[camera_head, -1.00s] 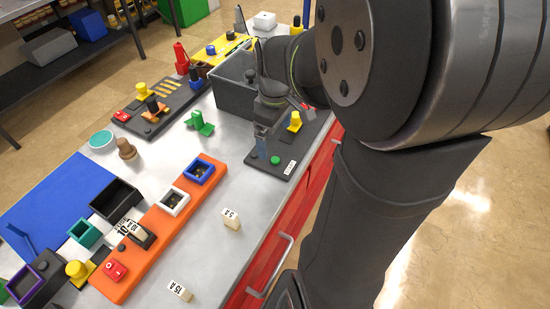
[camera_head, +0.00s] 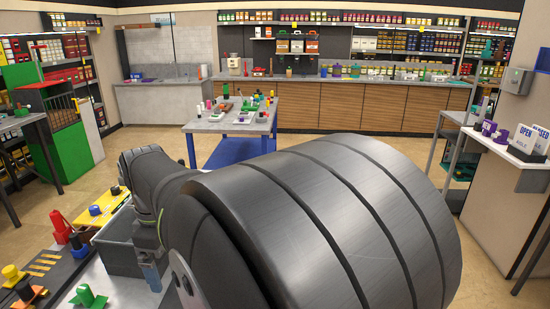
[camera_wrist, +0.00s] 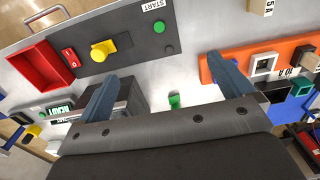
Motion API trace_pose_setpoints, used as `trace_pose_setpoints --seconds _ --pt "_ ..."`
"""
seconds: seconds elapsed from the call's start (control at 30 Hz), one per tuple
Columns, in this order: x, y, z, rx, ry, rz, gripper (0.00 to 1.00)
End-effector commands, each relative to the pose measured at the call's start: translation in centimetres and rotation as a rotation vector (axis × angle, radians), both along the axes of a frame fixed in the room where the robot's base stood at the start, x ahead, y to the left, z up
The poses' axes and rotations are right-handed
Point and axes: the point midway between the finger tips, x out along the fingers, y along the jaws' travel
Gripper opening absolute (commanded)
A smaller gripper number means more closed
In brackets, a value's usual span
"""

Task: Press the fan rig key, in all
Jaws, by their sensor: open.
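My gripper (camera_wrist: 163,68) is open and empty, its two blue fingers above the bench in the wrist view. A dark panel (camera_wrist: 120,62) lies beyond the fingers at the upper left. It bears a green round button (camera_wrist: 158,27) beside a START label (camera_wrist: 152,5), a yellow knob (camera_wrist: 103,50) and a red switch (camera_wrist: 69,57). No label naming a fan rig is readable, so I cannot tell which key is the fan rig's. In the head view one blue finger (camera_head: 149,274) shows past my arm; the panel is hidden there.
An orange strip (camera_wrist: 210,72) with square frames lies right of the fingers. A green piece (camera_wrist: 174,101) stands between them. A red tray (camera_wrist: 40,65) is at far left. A grey bin (camera_head: 115,252) stands near my arm. A second table (camera_head: 205,127) is farther back.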

Motion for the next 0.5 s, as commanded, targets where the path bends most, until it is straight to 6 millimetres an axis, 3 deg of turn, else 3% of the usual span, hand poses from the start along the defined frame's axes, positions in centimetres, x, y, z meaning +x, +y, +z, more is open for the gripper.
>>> trace_pose_setpoints --seconds 0.03,0.4,0.5 --pt "0.0 0.0 -0.02 0.0 0.0 0.0 0.86" --pt "0.0 0.0 -0.04 0.0 0.0 0.0 0.14" --pt "0.0 0.0 -0.04 0.0 0.0 0.0 0.0"
